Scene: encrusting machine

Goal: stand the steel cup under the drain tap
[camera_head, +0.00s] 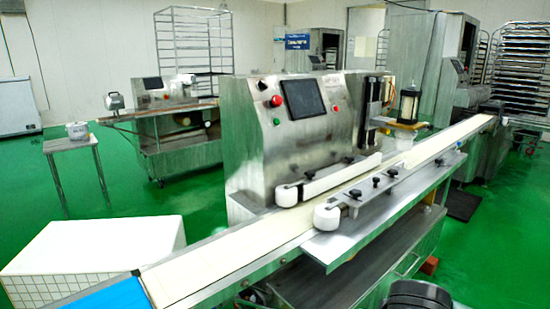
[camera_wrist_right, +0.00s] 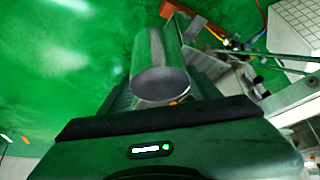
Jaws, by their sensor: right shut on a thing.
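The steel cup (camera_wrist_right: 160,62) shows in the right wrist view as a smooth grey cylinder, with one round end facing the camera. My right gripper (camera_wrist_right: 158,98) is shut on it, and the cup hides most of the fingers. The cup is held over green floor. I cannot make out the drain tap in either view. In the head view neither gripper nor the cup shows. A dark rounded part at the bottom edge seems to be my own arm.
The steel encrusting machine (camera_head: 290,125) with its pale conveyor belt (camera_head: 215,262) fills the middle of the head view. A white tiled box (camera_head: 95,255) stands at lower left. A red-orange block (camera_wrist_right: 181,14) and metal frame parts lie beyond the cup. Green floor is open at left.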

